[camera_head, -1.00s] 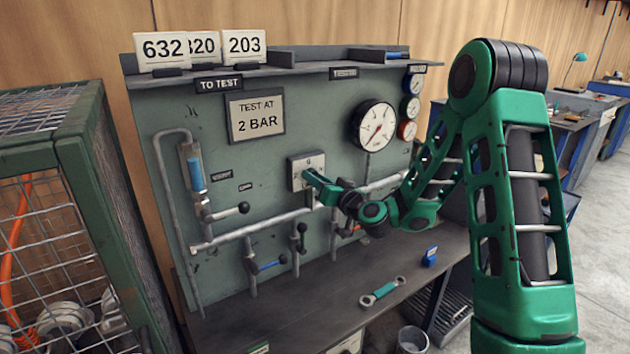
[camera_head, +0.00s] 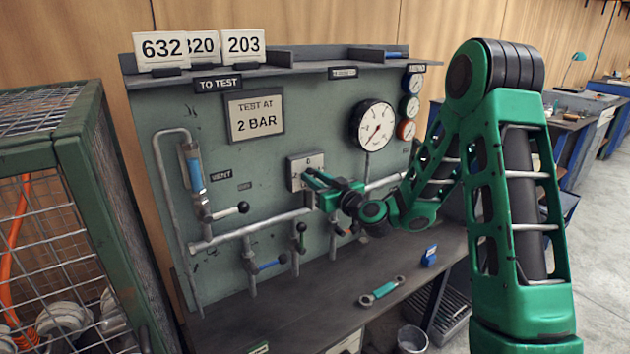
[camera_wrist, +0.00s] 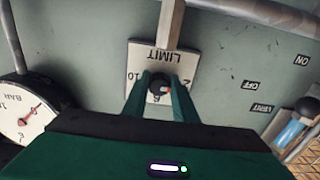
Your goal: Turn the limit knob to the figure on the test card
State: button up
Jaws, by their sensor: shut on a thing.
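The test card (camera_head: 256,117) on the panel reads "TEST AT 2 BAR". The limit plate (camera_head: 294,165) sits right of and below it; in the wrist view the plate (camera_wrist: 135,63) appears upside down, with LIMIT, 10, 6 and 2 readable around the dial. The dark limit knob (camera_wrist: 159,84) is at the plate's middle, with a small pale and reddish mark on it. My gripper (camera_head: 308,176) reaches it from the right; in the wrist view its green fingers (camera_wrist: 160,90) are shut on the knob, one on each side. The exact figure the knob points to cannot be told.
A round gauge (camera_head: 373,127) is right of the plate. Pipes and lever valves (camera_head: 266,264) lie below and left. A wire cage (camera_head: 60,230) stands at left.

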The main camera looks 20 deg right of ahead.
jog(key=shift+f, duration=0.25)
jog(key=o, duration=0.9)
jog(key=shift+o, duration=0.7)
jog(key=shift+r, duration=0.1)
jog(key=v, duration=1)
jog(key=shift+s+d, duration=0.15)
jog(key=shift+s, duration=0.15)
jog(key=shift+r, duration=0.1)
